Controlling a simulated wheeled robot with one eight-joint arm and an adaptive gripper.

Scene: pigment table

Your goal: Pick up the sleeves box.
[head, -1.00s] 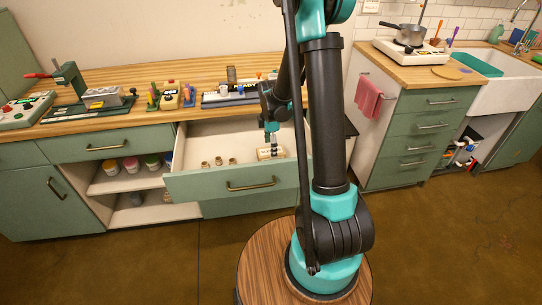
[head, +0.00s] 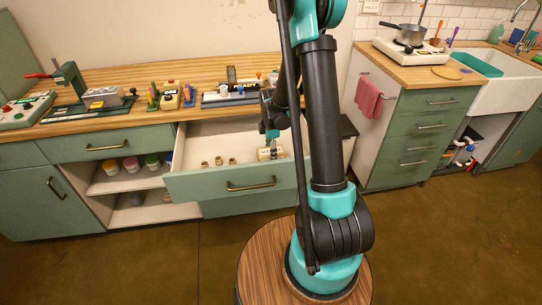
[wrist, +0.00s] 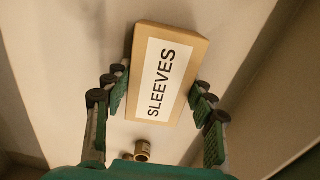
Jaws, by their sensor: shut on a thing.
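The sleeves box (wrist: 166,78) is a tan carton with a white label reading SLEEVES. It also shows in the head view (head: 264,155), small, at the right of the open drawer (head: 215,187). My gripper (wrist: 160,88) has its green-padded fingers on either side of the box and is shut on it. In the head view my gripper (head: 272,146) comes down over the box from above and hides part of it. I cannot tell whether the box still rests on the drawer floor.
Several small brass-coloured rings (head: 218,161) stand in the drawer left of the box; one ring (wrist: 142,150) shows in the wrist view. Drawer walls surround the box. The wooden counter (head: 200,80) with tools and blocks lies behind the drawer.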

